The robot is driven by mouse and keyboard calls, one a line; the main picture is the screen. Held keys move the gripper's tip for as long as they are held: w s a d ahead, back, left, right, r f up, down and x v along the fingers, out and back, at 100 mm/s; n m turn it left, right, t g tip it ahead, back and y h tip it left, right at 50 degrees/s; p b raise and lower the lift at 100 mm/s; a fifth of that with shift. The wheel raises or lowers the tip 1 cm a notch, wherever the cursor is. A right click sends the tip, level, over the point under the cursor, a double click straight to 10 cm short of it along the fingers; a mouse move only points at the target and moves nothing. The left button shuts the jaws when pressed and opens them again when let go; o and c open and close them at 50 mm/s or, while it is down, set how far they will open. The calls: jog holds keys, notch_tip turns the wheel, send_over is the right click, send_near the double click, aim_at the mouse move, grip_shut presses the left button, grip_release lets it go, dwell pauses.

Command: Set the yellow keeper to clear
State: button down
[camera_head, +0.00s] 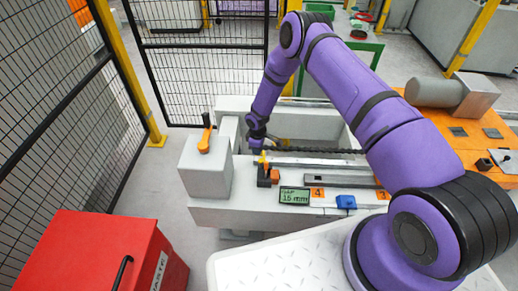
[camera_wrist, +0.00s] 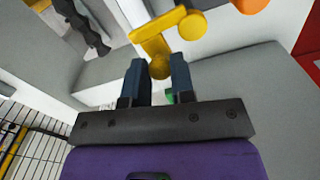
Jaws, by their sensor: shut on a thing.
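The yellow keeper (camera_wrist: 165,28) is in the upper middle of the wrist view, a bar with a round boss at its right end. My gripper (camera_wrist: 160,72) has its two dark fingers either side of the keeper's rounded lower end and is shut on it.
An orange lever (camera_head: 206,137) stands on a grey block (camera_head: 204,174) left of my gripper. A display reading 15 mm (camera_head: 294,196) and a blue part (camera_head: 346,202) are on the bench front. A red waste bin (camera_head: 110,255) stands at lower left, with mesh fencing behind.

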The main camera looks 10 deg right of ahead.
jog(key=shift+a+n, duration=0.15)
jog(key=shift+n, duration=0.15)
jog(key=c, duration=1)
grip_release()
jog(key=shift+o, duration=0.2)
jog(key=shift+r, duration=0.1)
notch_tip(320, 180, up, 11)
jog(key=shift+f, duration=0.2)
